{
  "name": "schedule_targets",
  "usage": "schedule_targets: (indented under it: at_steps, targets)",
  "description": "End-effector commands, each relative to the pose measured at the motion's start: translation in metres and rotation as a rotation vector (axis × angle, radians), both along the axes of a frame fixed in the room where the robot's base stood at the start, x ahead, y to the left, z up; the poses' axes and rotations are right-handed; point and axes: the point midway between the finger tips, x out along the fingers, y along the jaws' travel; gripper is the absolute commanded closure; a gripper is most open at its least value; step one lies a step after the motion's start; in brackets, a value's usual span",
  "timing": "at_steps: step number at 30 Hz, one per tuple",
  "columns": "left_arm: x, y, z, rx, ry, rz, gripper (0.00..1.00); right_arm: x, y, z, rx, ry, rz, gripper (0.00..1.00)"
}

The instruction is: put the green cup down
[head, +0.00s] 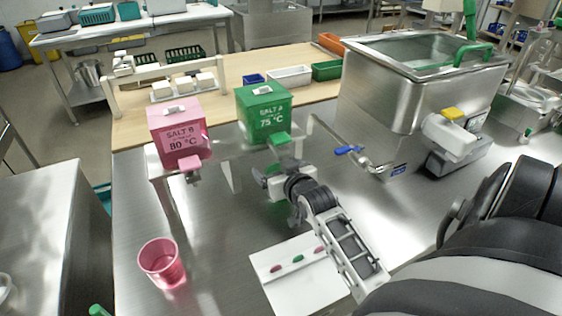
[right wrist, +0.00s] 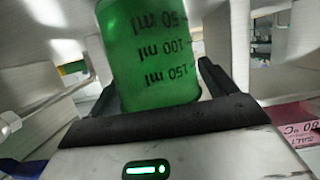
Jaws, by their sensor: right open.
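The green cup (right wrist: 150,55), see-through with black volume marks, shows in the right wrist view. It stands between the two fingers of my right gripper (right wrist: 155,100), which are open around it. In the head view my right gripper (head: 277,182) is low under the green salt box marked 75 °C (head: 263,112), and it hides most or all of the cup. I cannot tell whether the cup's base touches the table. My left gripper is not in view.
A pink cup (head: 162,262) stands at the table's front left. The pink salt box marked 80 °C (head: 180,135) is left of the green one. A white card with coloured pills (head: 300,285) lies in front. A steel bath (head: 420,80) is at the back right.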

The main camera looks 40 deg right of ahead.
Motion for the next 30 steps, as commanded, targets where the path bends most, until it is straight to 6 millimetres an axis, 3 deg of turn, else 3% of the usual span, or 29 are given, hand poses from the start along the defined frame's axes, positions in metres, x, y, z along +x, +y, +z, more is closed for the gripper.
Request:
schedule_targets:
  at_steps: [4, 15, 19, 30]
  targets:
    - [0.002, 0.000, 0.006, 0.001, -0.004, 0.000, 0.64, -0.002, 0.000, 0.015, -0.001, -0.002, 0.000, 0.15]
    - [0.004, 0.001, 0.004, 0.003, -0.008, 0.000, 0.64, -0.077, 0.024, 0.035, 0.001, 0.001, 0.000, 0.15]
    - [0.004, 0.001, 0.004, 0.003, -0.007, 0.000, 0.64, -0.096, 0.030, 0.041, 0.000, 0.001, -0.001, 0.15]
    - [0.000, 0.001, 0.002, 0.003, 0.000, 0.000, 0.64, -0.109, 0.034, 0.047, -0.001, -0.001, -0.001, 0.15]
